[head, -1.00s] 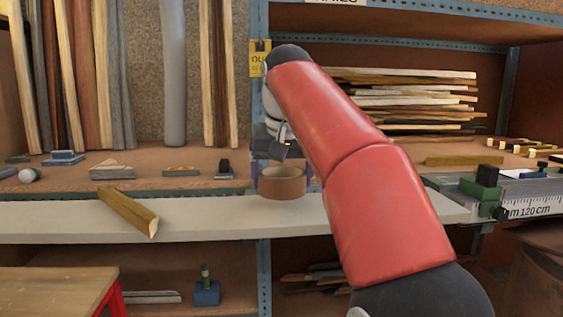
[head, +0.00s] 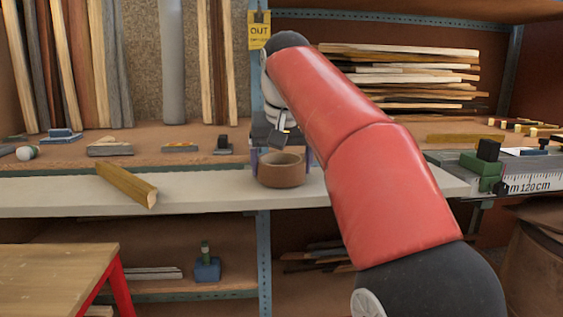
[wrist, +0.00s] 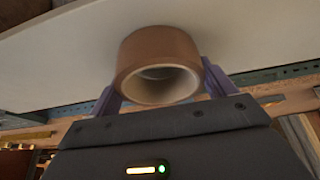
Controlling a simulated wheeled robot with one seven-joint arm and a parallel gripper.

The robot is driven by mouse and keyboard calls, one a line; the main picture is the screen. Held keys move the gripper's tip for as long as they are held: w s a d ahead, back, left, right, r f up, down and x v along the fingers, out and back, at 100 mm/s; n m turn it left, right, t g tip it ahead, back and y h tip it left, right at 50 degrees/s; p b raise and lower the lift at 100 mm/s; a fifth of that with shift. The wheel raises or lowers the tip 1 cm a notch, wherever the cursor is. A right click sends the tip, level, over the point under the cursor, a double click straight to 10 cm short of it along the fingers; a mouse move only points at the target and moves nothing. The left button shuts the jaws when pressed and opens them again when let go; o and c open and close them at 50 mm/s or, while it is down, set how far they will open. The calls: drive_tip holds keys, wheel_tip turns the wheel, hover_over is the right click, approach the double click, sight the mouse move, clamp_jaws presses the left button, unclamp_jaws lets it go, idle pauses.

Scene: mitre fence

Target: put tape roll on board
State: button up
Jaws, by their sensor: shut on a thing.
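The brown tape roll (head: 281,171) is held with its hole facing up, in front of the middle of the long pale board (head: 90,195). My gripper (head: 281,158) is shut on it, one purple finger on each side. In the wrist view the tape roll (wrist: 158,65) sits between the fingers of my gripper (wrist: 160,90), with the pale board (wrist: 60,60) behind it. The roll's lower edge overlaps the board's top in the head view. I cannot tell whether it touches the board.
A wooden bar (head: 127,185) lies on the board to the left. A green and black stop with a scale (head: 485,165) stands at the right end. Small tools lie on the shelf behind. A wooden table (head: 55,275) is at the lower left.

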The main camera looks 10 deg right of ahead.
drive_tip(key=shift+f, duration=0.35)
drive_tip(key=o, duration=0.9)
drive_tip(key=shift+o, duration=0.2)
drive_tip(key=shift+r, duration=0.2)
drive_tip(key=shift+r+p, duration=0.8)
drive_tip(key=shift+p, duration=0.05)
drive_tip(key=shift+r, duration=0.55)
drive_tip(key=shift+r, duration=0.1)
drive_tip(key=shift+r, duration=1.9)
